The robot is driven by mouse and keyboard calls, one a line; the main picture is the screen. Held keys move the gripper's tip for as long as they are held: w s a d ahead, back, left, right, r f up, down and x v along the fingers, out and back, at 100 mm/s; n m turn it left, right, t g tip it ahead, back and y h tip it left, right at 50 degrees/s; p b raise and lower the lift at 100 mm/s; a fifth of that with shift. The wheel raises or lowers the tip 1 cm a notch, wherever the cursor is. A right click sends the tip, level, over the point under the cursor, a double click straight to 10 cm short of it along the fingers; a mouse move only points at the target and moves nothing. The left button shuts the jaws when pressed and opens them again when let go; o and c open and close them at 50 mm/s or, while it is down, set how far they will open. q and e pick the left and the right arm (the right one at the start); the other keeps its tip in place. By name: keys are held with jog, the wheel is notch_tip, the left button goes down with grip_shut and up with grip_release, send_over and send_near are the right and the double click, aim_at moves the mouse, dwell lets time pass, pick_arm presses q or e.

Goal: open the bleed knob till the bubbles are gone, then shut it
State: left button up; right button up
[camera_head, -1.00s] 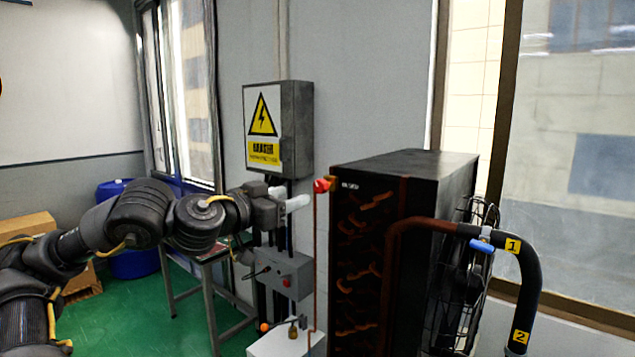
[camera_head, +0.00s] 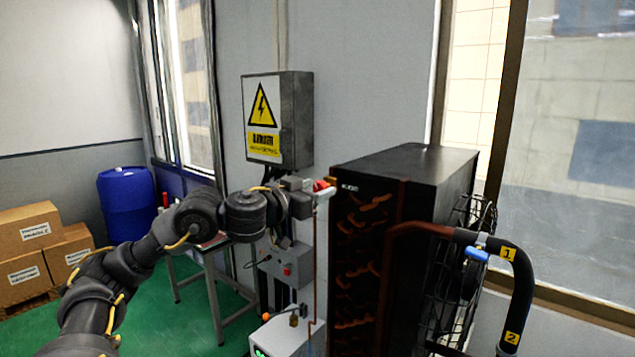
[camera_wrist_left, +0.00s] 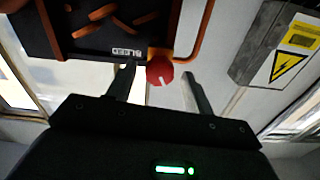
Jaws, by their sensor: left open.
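The red bleed knob (camera_head: 319,186) sits at the upper left corner of the dark coil unit (camera_head: 352,225). In the left wrist view the knob (camera_wrist_left: 160,71) has a white mark on its face and lies between and beyond my open fingers. My left gripper (camera_head: 322,192) is open at the knob, and its fingers partly cover the knob in the head view. In the left wrist view my left gripper (camera_wrist_left: 157,85) shows one finger on each side of the knob, with gaps. I cannot tell contact. No bubbles can be made out. My right gripper is not in view.
A grey electrical box (camera_head: 296,120) with a warning sign hangs behind my left arm. A thin copper pipe (camera_head: 315,260) runs down from the knob. A black hose (camera_head: 522,290) with a blue valve handle (camera_head: 476,254) is at right. A blue barrel (camera_head: 127,203) and boxes (camera_head: 28,228) stand left.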

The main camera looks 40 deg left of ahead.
pick_arm(q)
jog(key=shift+w, duration=0.75)
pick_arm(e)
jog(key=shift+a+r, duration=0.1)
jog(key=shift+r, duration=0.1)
pick_arm(q)
jog(key=shift+c, duration=0.4)
